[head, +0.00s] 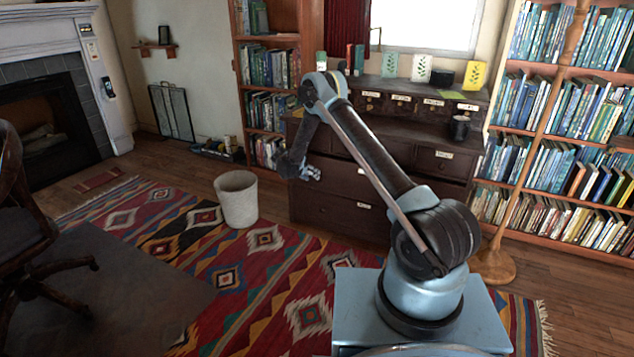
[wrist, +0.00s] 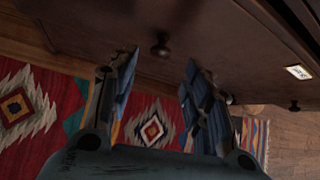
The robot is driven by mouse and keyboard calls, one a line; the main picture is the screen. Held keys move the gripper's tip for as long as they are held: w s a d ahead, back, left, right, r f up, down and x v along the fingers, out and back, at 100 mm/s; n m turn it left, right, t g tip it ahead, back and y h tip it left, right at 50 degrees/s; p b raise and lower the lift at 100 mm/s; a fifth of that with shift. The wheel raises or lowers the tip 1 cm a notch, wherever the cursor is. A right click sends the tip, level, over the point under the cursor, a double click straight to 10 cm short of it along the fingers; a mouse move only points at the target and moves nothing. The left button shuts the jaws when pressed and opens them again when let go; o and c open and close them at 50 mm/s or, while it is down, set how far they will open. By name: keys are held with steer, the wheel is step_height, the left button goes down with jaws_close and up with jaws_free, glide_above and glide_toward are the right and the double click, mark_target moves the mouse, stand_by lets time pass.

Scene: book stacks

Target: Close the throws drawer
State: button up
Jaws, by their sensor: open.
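The dark wooden chest of drawers (head: 335,209) stands at the middle right in the head view, with small labelled drawers on top and wide drawers below. I cannot read which label says throws, and how far any wide drawer stands out is unclear. In the wrist view, a dark drawer front (wrist: 215,45) carries a round knob (wrist: 160,48), a pale label (wrist: 297,72) and a second knob (wrist: 294,106). My gripper (wrist: 160,75) is open and empty, its two fingers apart with the first knob beyond the gap between them.
A pale bin (head: 238,198) stands on the patterned rug (head: 255,262) left of the chest. A wooden chair (head: 25,215) is at the far left. A round wooden stand base (head: 492,266) is right of my arm. Bookshelves flank the chest. The rug's middle is clear.

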steer(key=x, duration=0.6)
steer(key=shift+w+d+f, duration=0.15)
steer(key=shift+w+f, duration=0.1)
steer(key=shift+f, duration=0.05)
